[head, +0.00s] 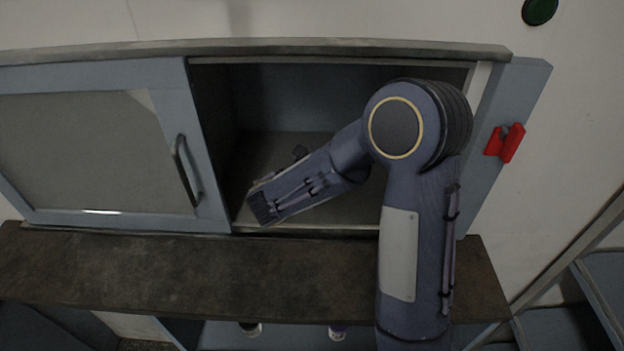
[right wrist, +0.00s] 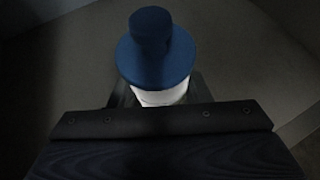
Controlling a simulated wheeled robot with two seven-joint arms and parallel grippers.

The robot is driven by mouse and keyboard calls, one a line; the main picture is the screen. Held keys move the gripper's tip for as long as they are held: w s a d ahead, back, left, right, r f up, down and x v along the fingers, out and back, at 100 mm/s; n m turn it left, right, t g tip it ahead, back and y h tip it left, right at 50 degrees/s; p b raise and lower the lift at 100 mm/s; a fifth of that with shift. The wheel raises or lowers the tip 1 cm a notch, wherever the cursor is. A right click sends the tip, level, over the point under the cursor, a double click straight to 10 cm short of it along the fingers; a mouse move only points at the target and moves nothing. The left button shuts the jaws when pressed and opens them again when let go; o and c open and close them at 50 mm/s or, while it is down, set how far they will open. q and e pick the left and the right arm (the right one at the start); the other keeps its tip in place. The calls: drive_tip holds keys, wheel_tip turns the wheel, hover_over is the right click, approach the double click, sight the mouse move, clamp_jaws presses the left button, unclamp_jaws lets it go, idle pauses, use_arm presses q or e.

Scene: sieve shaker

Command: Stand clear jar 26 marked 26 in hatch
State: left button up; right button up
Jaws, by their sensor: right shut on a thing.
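The hatch (head: 340,229) is a wall cabinet opening with its sliding door pushed to the left. My right arm reaches into the opening, and its gripper (head: 262,207) is near the sill at the left part of the opening. In the right wrist view a jar (right wrist: 160,92) with a blue stepped lid and a pale body stands between the jaws of my right gripper (right wrist: 160,105), which is shut on it. The jar's lower part and any number on it are hidden. In the head view the arm hides the jar. My left gripper is not in view.
The sliding door (head: 90,145) with a bar handle covers the left half. A dark ledge (head: 200,275) runs below the opening. A red latch (head: 505,143) is on the right frame. Two small containers (head: 250,329) (head: 337,332) show below the ledge.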

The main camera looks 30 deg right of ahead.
drive_tip(key=shift+f+b, duration=0.3)
drive_tip(key=o, duration=1.1)
drive_tip(key=shift+r, duration=0.1)
drive_tip(key=shift+c, duration=0.2)
